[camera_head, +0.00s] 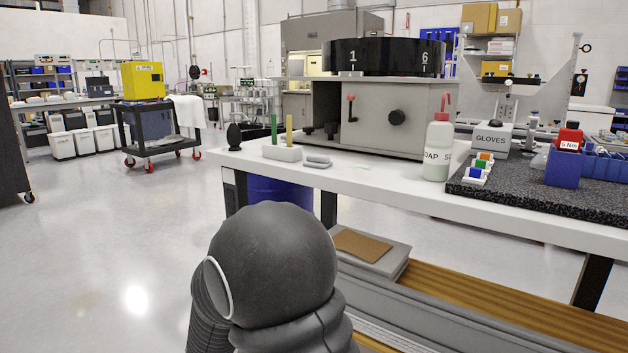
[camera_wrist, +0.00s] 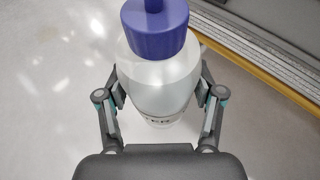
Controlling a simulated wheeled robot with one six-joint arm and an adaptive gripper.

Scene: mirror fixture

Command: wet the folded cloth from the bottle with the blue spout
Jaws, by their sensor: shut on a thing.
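The bottle with the blue spout (camera_wrist: 158,72) fills the middle of the wrist view. It has a translucent white body, a blue-violet cap and partly visible lettering low on its side. My gripper (camera_wrist: 160,92) is shut on its body, one finger on each side, with open floor below. In the head view my dark arm fills the bottom centre, and the gripper and held bottle do not show. A small flat grey piece (camera_head: 318,161), which looks like the folded cloth, lies near the bench's front edge.
The white bench (camera_head: 362,185) carries a holder (camera_head: 282,153) with green and yellow sticks, a red-spouted soap bottle (camera_head: 438,152), a gloves box (camera_head: 491,139) and a dark granite plate (camera_head: 508,193). A grey machine (camera_head: 375,115) stands behind.

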